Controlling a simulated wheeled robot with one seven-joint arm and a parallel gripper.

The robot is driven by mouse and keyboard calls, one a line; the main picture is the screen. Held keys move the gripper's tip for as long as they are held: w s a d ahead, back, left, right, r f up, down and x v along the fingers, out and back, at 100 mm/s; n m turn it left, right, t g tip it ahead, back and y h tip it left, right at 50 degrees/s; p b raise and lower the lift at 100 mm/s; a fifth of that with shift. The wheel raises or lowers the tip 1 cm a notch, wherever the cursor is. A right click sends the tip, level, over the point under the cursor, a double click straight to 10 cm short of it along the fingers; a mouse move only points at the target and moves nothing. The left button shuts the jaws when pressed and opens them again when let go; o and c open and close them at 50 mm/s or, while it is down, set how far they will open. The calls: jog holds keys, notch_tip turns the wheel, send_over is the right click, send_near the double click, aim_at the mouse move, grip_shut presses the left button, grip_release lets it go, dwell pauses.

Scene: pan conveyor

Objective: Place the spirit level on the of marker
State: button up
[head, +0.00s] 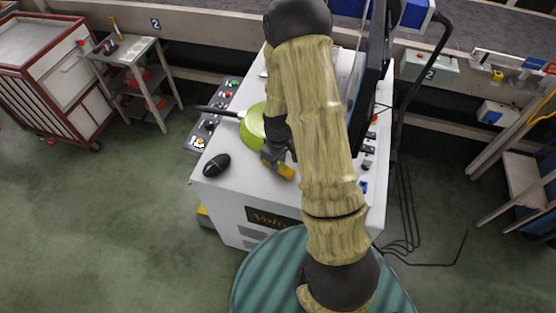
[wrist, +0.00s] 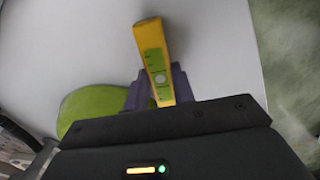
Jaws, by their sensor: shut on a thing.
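The spirit level (wrist: 151,44) is yellow with a green face. In the wrist view it stands out from between the two grey fingers of my gripper (wrist: 159,86), which is shut on it. In the head view its yellow end (head: 285,172) shows below my gripper (head: 277,157), over the front part of the white cabinet top (head: 245,185). I cannot tell whether it touches the surface. My arm hides much of the cabinet top, and I cannot make out a marker in either view.
A green pan (head: 253,127) lies just behind my gripper, its dark handle pointing left; it also shows in the wrist view (wrist: 88,108). A black mouse (head: 216,165) lies left of my gripper. A dark monitor (head: 368,85) stands at the right.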

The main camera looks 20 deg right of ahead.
jog(key=o, duration=1)
notch_tip(320, 180, up, 12)
jog(key=shift+r, duration=0.1)
jog(key=s+a+r+m+t, duration=0.1)
jog(key=s+r+m, duration=0.1)
jog(key=s, duration=0.1)
jog(key=s+a+r+m, duration=0.1)
jog(key=s+r+m, duration=0.1)
jog(key=s+r, duration=0.1)
jog(key=s+a+r+m+t, duration=0.1)
jog(key=s+r+m, duration=0.1)
jog(key=s, duration=0.3)
jog(key=shift+s+a+r+t, duration=0.2)
jog(key=shift+a+r+t, duration=0.1)
jog(key=shift+r, duration=0.2)
